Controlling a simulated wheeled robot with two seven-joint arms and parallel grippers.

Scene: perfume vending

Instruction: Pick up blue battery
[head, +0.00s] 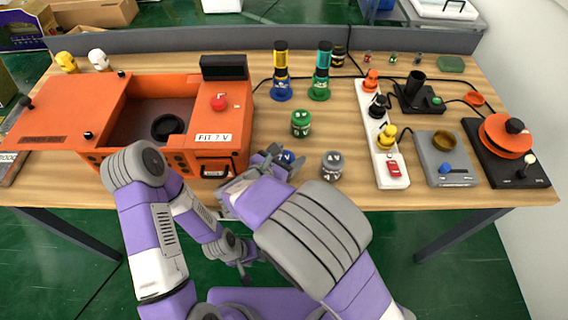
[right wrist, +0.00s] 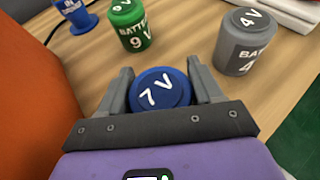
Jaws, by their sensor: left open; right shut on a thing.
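The blue battery (right wrist: 160,92), marked 7 V, sits between the two fingers of my right gripper (right wrist: 160,70), which is shut on it. In the head view the blue battery (head: 286,157) shows only in part, at the table's front edge beside my right gripper (head: 268,160); the arm hides the rest. I cannot tell whether the battery touches the table. My left gripper (head: 243,266) is open and empty, low in front of the table, below its front edge.
A green 9 V battery (head: 301,124) and a grey 4 V battery (head: 332,166) stand close by. The orange machine (head: 214,133) labelled FIT 7 V is at left. A white power strip (head: 377,140) and grey device (head: 445,160) are at right. Some bare wood lies between.

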